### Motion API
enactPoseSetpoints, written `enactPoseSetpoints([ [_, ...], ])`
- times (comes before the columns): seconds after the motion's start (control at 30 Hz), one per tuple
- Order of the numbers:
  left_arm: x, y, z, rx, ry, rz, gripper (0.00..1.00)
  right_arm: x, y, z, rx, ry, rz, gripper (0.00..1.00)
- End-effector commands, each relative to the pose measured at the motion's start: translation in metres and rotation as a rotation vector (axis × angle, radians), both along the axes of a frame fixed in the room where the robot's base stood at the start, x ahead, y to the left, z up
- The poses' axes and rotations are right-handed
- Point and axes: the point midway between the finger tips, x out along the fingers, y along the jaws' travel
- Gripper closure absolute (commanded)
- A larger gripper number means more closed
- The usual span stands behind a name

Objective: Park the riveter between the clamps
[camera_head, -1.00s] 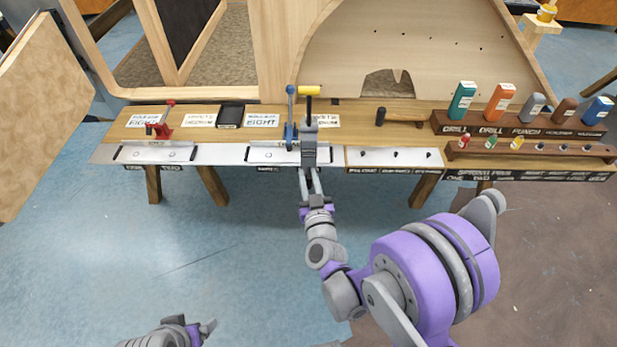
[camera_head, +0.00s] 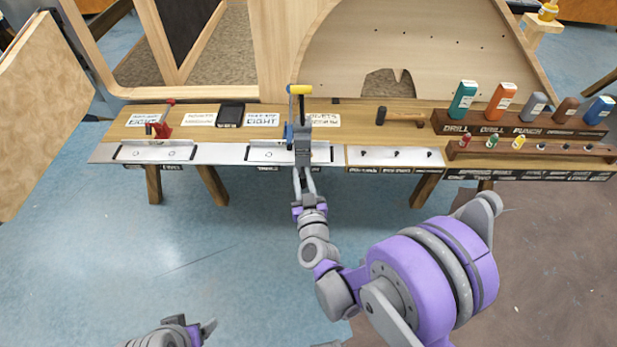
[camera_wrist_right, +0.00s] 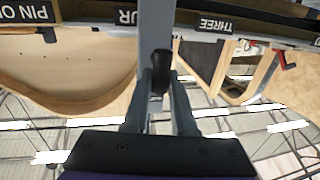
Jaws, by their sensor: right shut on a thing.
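My right gripper (camera_head: 302,150) is over the bench and shut on a tool with a yellow top (camera_head: 300,89) and dark shaft, which I take for the riveter. In the right wrist view a dark part (camera_wrist_right: 160,75) of it shows between the fingers. The tool stands roughly upright in front of the blue clamp (camera_head: 288,132), hiding most of it; I cannot tell whether they touch. The red clamp (camera_head: 161,127) stands at the bench's left end. My left gripper (camera_head: 206,329) is low at the bottom edge, away from the bench; its opening is unclear.
A black box (camera_head: 230,114) and white label cards (camera_head: 262,119) lie on the bench (camera_head: 345,112) between the clamps. A hammer (camera_head: 398,116) lies to the right, near a rack with several coloured bottles (camera_head: 462,100). Wooden frames stand behind the bench.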

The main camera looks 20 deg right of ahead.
Motion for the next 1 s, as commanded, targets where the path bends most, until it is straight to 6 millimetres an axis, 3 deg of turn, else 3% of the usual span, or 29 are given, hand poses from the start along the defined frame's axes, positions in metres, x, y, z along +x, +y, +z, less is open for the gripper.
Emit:
enactPoseSetpoints([
  [0.6, 0.002, 0.000, -0.031, 0.000, 0.011, 0.000, 0.15, 0.049, 0.177, -0.001, 0.000, 0.001, 0.007, 1.00],
  [0.8, 0.003, 0.000, -0.033, 0.000, 0.012, 0.000, 0.15, 0.061, 0.217, -0.001, 0.000, 0.001, 0.004, 1.00],
  [1.0, 0.003, 0.000, -0.035, 0.000, 0.012, 0.000, 0.15, 0.068, 0.238, 0.000, -0.001, 0.000, 0.003, 1.00],
])
